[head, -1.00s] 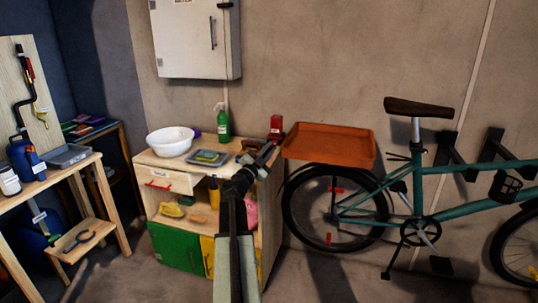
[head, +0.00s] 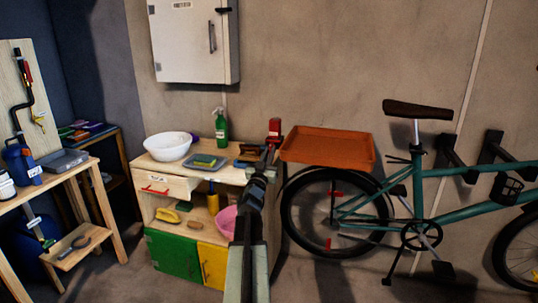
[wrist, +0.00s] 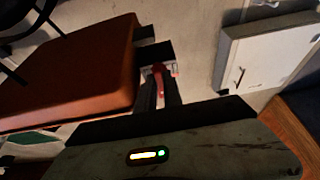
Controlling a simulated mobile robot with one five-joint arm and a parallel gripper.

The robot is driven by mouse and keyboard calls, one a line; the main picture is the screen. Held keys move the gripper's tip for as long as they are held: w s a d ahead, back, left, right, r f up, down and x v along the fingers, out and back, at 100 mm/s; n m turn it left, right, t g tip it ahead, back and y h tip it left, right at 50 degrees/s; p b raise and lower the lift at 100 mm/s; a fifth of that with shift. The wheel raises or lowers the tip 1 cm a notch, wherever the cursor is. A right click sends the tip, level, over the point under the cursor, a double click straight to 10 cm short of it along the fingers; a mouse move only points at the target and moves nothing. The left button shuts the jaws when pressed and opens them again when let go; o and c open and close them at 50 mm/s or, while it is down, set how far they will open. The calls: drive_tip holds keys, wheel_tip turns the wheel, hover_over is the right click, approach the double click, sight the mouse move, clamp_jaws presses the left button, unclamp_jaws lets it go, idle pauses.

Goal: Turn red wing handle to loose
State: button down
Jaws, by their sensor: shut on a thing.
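The red wing handle (wrist: 158,76) shows in the wrist view between the two dark fingers of my gripper (wrist: 159,92). The fingers are shut on it. A small pale plate with red marks (wrist: 174,69) is just behind it. The fingers hide part of the handle, so its exact angle is hard to read. In the head view, a red piece (head: 274,127) stands against the wall just beyond the end of my arm, left of the orange tray. My fingertips are too small to make out there.
The orange tray (head: 327,146) is close to the right of my arm in the head view. A teal bicycle (head: 372,219) stands beyond it. A wooden cabinet (head: 225,173) carries a white bowl (head: 168,146) and a green bottle (head: 221,127). A white wall box (head: 193,42) hangs above.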

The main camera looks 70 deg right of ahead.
drive_tip(key=shift+n, duration=0.3)
drive_tip(key=c, duration=1.5)
unclamp_jaws()
drive_tip(key=b+v, duration=0.3)
drive_tip(key=v, duration=0.4)
drive_tip(key=shift+s+a+f, duration=0.1)
drive_tip(key=shift+a+f, duration=0.05)
drive_tip(key=shift+a, duration=0.2)
drive_tip(key=shift+s, duration=0.1)
